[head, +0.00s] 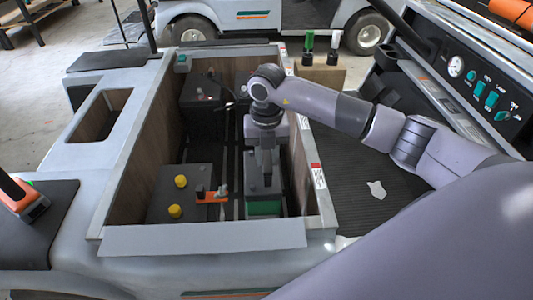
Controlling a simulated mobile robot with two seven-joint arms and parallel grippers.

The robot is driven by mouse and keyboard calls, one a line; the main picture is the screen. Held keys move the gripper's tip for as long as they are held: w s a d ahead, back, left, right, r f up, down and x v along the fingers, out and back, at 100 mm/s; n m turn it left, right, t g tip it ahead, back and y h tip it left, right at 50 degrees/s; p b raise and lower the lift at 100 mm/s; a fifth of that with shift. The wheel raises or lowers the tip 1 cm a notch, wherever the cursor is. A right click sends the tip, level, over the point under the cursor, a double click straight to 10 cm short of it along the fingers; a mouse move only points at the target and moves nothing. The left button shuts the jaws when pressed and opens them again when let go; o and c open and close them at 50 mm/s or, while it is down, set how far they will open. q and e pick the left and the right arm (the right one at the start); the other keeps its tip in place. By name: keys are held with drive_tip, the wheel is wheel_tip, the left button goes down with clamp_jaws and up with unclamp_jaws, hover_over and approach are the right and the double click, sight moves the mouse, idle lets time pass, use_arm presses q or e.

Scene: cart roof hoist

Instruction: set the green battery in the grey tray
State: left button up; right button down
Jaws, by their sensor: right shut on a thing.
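My right gripper (265,165) points straight down into the open battery bay and is shut on the top of the green battery. The green battery (264,208) has a dark grey top and a green lower side. It sits low in the bay's front right part and looks upright. Its underside is hidden, so I cannot tell whether it rests on the floor or hangs just above it. The grey tray is not clearly distinct from the dark rails on the bay floor. My left gripper is not in view.
The bay has wood-faced walls and a pale grey rim (205,239). A dark battery with yellow caps (178,194) stands left of the green one, with an orange clamp (212,196) between them. Another dark battery (203,105) stands behind. A control panel (488,92) is at right.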

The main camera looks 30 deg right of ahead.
sight(263, 185)
drive_tip(key=f+b, duration=0.2)
drive_tip(key=f, duration=0.1)
drive_tip(key=f+b, duration=0.1)
drive_tip(key=shift+w+f, duration=0.15)
drive_tip(key=shift+w, duration=0.1)
drive_tip(key=shift+f+b, duration=0.9)
drive_tip(key=shift+b, duration=0.25)
drive_tip(key=shift+r, duration=0.1)
